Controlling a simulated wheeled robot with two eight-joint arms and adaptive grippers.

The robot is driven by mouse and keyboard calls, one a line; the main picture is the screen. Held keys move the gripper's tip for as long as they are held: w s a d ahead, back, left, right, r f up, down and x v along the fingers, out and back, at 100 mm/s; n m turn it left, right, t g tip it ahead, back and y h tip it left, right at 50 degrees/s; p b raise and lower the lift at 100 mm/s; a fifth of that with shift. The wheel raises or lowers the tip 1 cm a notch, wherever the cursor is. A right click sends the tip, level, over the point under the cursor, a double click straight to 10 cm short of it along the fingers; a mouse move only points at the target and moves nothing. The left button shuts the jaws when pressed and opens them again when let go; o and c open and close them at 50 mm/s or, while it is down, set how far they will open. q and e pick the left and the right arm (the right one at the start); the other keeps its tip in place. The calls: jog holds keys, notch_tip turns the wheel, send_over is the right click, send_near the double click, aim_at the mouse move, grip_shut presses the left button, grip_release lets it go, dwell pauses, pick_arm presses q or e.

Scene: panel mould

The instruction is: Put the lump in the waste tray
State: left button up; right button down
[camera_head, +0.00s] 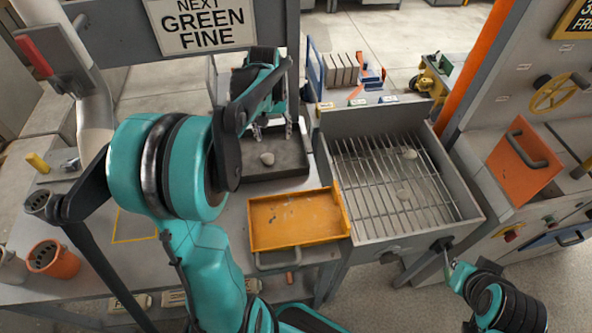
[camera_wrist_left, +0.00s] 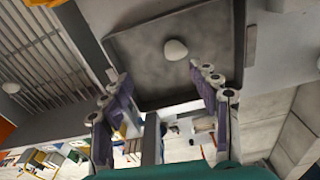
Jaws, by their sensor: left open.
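A pale rounded lump (camera_head: 267,158) lies in a dark shallow tray (camera_head: 290,174) on the bench; the lump also shows in the left wrist view (camera_wrist_left: 175,50). My left gripper (camera_head: 272,132) is open and empty, near the far side of the dark tray and apart from the lump. In the left wrist view its two fingers (camera_wrist_left: 160,84) stand apart, with the lump beyond their tips. My right gripper (camera_head: 447,256) is by a dark knob at the front right corner of the grated box; its fingers are too small to read. Which tray is the waste tray is not marked.
An orange-yellow tray (camera_head: 290,221) sits at the bench front. An orange pot (camera_head: 55,260) is at left. My left arm covers much of the bench.

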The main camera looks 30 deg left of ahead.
pick_arm(q)
jog(key=s+d+r+m+t, duration=0.1)
jog(key=s+d+m+t, duration=0.2)
jog(key=s+d, duration=0.4)
jog(key=s+d+r+m+t, duration=0.1)
jog(key=s+d+m+t, duration=0.2)
jog(key=s+d, duration=0.4)
jog(key=d+m, duration=0.1)
jog(key=d, duration=0.5)
jog(key=shift+s+d, duration=0.25)
jog(key=shift+d, duration=0.15)
notch_tip(320, 180, down, 4)
jog(key=b, duration=0.4)
jog(key=shift+f, duration=0.2)
